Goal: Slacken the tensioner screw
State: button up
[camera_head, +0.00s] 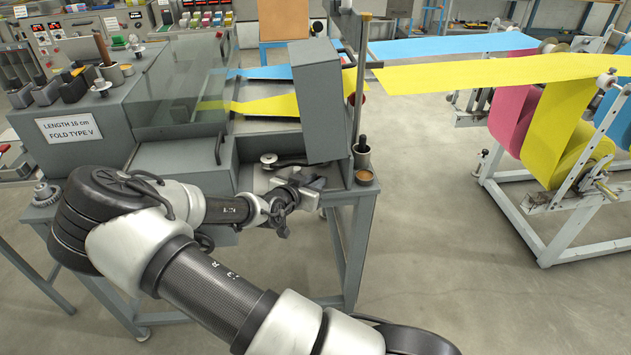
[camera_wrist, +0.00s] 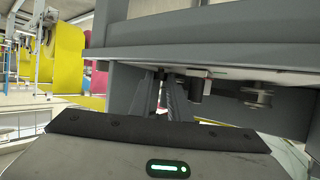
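My gripper (camera_head: 308,190) is at the front of the grey folding machine (camera_head: 185,160), by the recess under its upright grey panel. In the wrist view, the dark gripper body (camera_wrist: 160,130) fills the bottom, and narrow dark parts rise beyond it under a grey ledge (camera_wrist: 215,55). Under this ledge hang a short black cylinder (camera_wrist: 195,88) and a small metal roller-like part (camera_wrist: 257,95). I cannot tell which part is the tensioner screw. I see nothing clearly held, and the finger gap is too unclear to judge.
A lever with a round knob (camera_head: 268,158) lies in the recess behind my gripper. A cup with a dark-handled tool (camera_head: 362,155) and a small brown-topped pot (camera_head: 364,177) stand at the right corner. Yellow cloth (camera_head: 480,73) runs to the roll stand. Floor right of the machine is clear.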

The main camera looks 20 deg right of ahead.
aim_at(319, 177)
grip_shut()
jog(key=shift+s+d+f+b, duration=0.1)
jog(key=shift+b, duration=0.3)
jog(key=shift+n+t, duration=0.3)
jog(key=y+b, duration=0.1)
jog(key=n+t+b, duration=0.1)
jog(key=n+y+b, duration=0.1)
jog(key=b, duration=0.1)
jog(key=shift+s+d+f+t+y, duration=0.15)
jog(key=shift+s+d+t+y, duration=0.15)
jog(key=shift+t, duration=0.1)
jog(key=n+t+y+b, duration=0.1)
jog(key=n+y+b, duration=0.1)
jog(key=d+n+t+y+b, duration=0.1)
jog(key=n+y+b, duration=0.1)
jog(key=shift+s+d+r+n+y, duration=0.15)
jog(key=shift+r+n+y, duration=0.05)
jog(key=shift+n+y, duration=0.2)
jog(key=n+y, duration=0.1)
jog(key=y, duration=0.1)
jog(key=n+y, duration=0.1)
jog(key=n, duration=0.1)
jog(key=shift+d+r+t+y+b, duration=0.2)
jog(key=shift+d+t+y+b, duration=0.15)
jog(key=shift+t+y+b, duration=0.05)
jog(key=shift+d+n+y+p, duration=0.15)
jog(key=shift+n+y+p, duration=0.15)
jog(key=shift+n+y, duration=1.1)
jog(key=shift+g, duration=0.3)
